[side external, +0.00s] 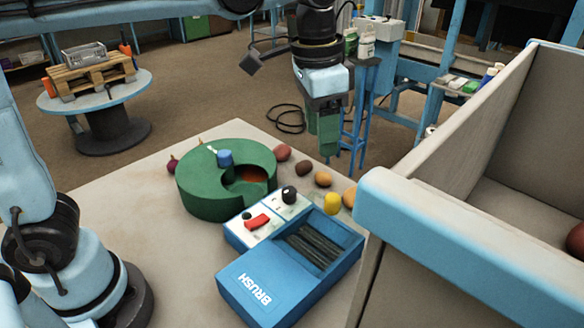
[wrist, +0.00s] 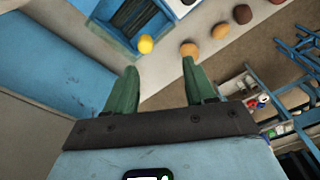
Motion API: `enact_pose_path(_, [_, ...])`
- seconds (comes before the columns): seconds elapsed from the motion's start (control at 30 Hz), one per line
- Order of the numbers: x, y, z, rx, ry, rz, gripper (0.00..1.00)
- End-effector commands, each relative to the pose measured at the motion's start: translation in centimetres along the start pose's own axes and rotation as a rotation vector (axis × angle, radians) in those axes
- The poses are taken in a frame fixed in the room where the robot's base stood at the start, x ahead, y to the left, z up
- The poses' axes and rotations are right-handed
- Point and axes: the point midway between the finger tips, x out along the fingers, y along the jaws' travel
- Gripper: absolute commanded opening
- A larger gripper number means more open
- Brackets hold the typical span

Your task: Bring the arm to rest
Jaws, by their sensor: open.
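My gripper (side external: 328,150) hangs from my arm, pointing down, above and behind the far edge of the light table in the side external view. In the wrist view the two green fingers of my gripper (wrist: 159,68) stand well apart with nothing between them. The gripper is open and touches nothing that I can see.
A green round machine (side external: 205,198) and a blue BRUSH box (side external: 255,298) stand on the table (side external: 150,200). A high-walled bin (side external: 430,215) with a blue rim stands at right.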

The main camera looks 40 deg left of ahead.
Motion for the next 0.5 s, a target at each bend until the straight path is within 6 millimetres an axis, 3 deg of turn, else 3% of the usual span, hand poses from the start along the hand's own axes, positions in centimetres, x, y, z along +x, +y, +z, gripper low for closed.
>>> enact_pose_path(0.2, [1.4, -3.2, 5.2, -0.193, 0.167, -0.054, 0.55])
enact_pose_path(0.5, [5.1, -5.9, 12.0, -0.431, 0.389, -0.136, 0.55])
